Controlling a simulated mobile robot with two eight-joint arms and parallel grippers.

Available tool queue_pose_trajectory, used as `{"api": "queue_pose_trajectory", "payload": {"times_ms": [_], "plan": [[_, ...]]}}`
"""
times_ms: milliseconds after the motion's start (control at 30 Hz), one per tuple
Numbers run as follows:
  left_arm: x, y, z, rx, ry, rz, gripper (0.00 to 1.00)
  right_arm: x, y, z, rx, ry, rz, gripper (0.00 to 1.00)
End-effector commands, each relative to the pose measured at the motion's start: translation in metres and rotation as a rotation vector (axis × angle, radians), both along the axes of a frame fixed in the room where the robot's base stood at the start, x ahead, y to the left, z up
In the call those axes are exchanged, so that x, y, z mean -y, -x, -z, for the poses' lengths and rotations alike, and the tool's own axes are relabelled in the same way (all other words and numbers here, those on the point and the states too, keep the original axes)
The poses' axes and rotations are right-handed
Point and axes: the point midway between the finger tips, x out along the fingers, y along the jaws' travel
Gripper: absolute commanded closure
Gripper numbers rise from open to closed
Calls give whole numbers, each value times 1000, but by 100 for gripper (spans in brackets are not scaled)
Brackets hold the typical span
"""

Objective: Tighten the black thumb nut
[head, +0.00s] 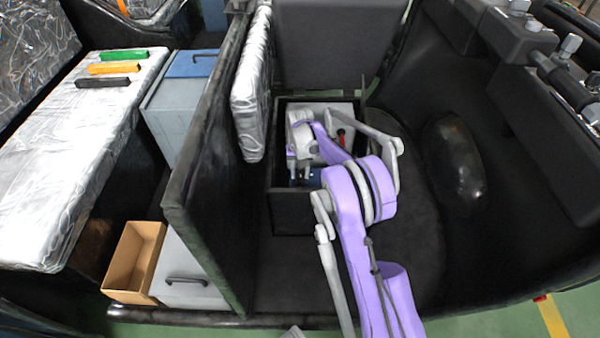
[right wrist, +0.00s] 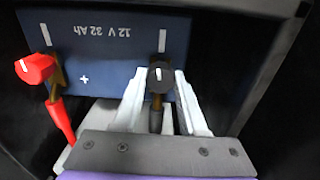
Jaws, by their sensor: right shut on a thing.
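The black thumb nut (right wrist: 160,76) with a white mark on top sits on the terminal of a dark blue battery (right wrist: 100,35) marked 12 V 32 Ah. My right gripper (right wrist: 161,88) is shut on the black nut, one finger on each side. A black cable lug and lead show below the nut, between the fingers. A red thumb nut (right wrist: 35,69) with a red cable is on the plus terminal to the left. In the head view my right gripper (head: 300,175) reaches down into the black battery box, and my arm hides most of the battery.
The battery box (head: 290,212) has tight dark walls around the gripper. A black partition (head: 205,165) stands to the left. Green, orange and black blocks (head: 115,68) lie on the wrapped seat. An open cardboard box (head: 133,262) sits at lower left.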

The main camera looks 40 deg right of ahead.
Motion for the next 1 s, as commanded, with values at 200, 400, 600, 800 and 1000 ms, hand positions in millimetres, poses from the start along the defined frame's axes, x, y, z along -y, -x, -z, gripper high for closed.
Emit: {"api": "queue_pose_trajectory", "payload": {"times_ms": [200, 400, 600, 800, 1000], "plan": [[0, 0, 2, 0, 0, 0, 50, 0, 0, 0, 0, 0, 129, 100], [0, 0, 2, -1, 0, 0, 50, 0, 0, 0, 0, 0, 197, 100], [0, 0, 3, -1, 0, 0, 50, 0, 0, 0, 0, 0, 225, 100], [0, 0, 3, -1, 0, 0, 50, 0, 0, 0, 0, 0, 229, 100], [0, 0, 3, -1, 0, 0, 50, 0, 0, 0, 0, 0, 228, 55]]}}
